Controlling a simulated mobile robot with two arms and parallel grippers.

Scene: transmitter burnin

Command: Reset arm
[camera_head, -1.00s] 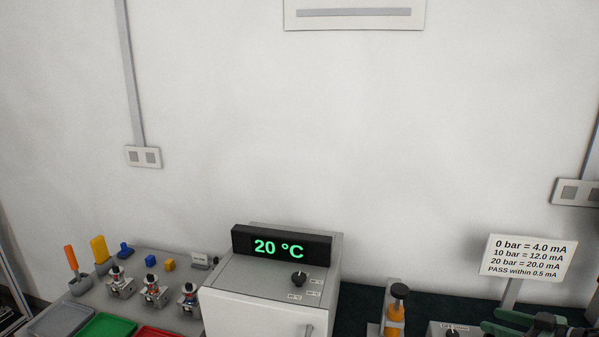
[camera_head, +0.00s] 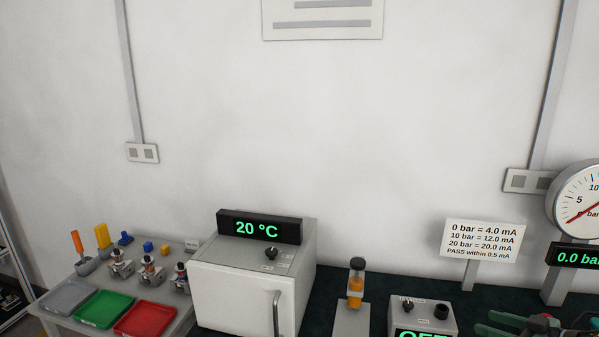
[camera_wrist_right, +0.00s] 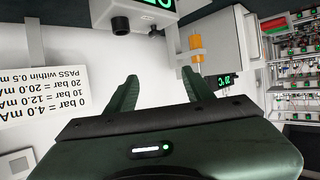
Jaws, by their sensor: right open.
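My right gripper (camera_head: 530,325) shows at the lower right edge of the head view, dark green and partly cut off by the frame. In the right wrist view its two green fingers (camera_wrist_right: 160,92) stand apart with nothing between them. My left gripper is in neither view.
A white oven (camera_head: 240,295) reads 20 °C. Left of it are grey, green (camera_head: 105,309) and red (camera_head: 146,319) trays and several transmitters (camera_head: 150,270). Right of it stand an orange pump (camera_head: 355,290), a control box (camera_head: 425,312), a sign (camera_head: 484,240) and a gauge (camera_head: 580,200).

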